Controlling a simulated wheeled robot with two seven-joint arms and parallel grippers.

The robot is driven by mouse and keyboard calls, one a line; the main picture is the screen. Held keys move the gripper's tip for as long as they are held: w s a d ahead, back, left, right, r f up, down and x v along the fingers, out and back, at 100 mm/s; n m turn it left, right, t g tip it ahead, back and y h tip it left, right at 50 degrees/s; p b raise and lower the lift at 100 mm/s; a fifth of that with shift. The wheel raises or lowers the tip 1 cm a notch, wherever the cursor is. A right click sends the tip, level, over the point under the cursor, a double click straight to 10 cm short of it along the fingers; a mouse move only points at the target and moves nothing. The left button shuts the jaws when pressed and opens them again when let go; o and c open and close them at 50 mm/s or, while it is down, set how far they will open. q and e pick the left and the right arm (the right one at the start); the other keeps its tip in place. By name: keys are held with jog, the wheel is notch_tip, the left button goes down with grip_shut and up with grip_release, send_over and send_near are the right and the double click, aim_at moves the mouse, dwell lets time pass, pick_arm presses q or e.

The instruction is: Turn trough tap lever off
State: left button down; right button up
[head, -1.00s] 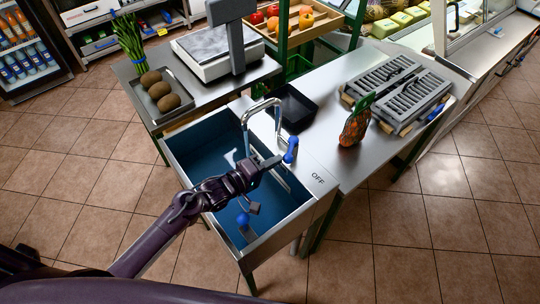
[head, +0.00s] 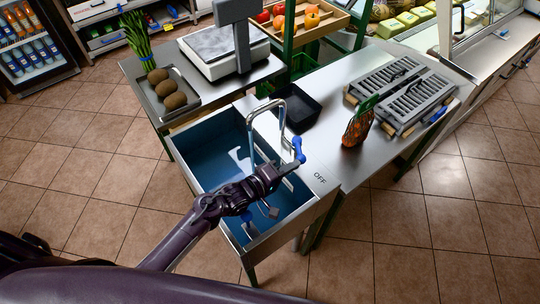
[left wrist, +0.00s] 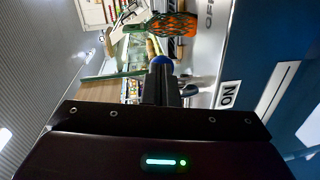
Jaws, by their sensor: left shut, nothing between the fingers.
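The trough (head: 204,190) is a steel-rimmed basin with a blue inside, and a chrome tap (head: 268,101) arches over it. The blue tap lever (head: 298,149) stands at the basin's right edge, beside an OFF label (head: 320,179). My left gripper (head: 287,163) is shut, with its tips close against the lever's lower part. In the left wrist view the closed fingers (left wrist: 161,88) point at a round blue lever end (left wrist: 161,65). Whether they touch is unclear. An ON label (left wrist: 229,95) shows to the right. My right gripper is out of view.
On the steel counter are a black tray (head: 292,109), a netted orange bag (head: 357,128) and grey slatted crates (head: 400,90). A scale (head: 222,55) and a tray of brown fruit (head: 167,88) stand behind the trough. The tiled floor in front is clear.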

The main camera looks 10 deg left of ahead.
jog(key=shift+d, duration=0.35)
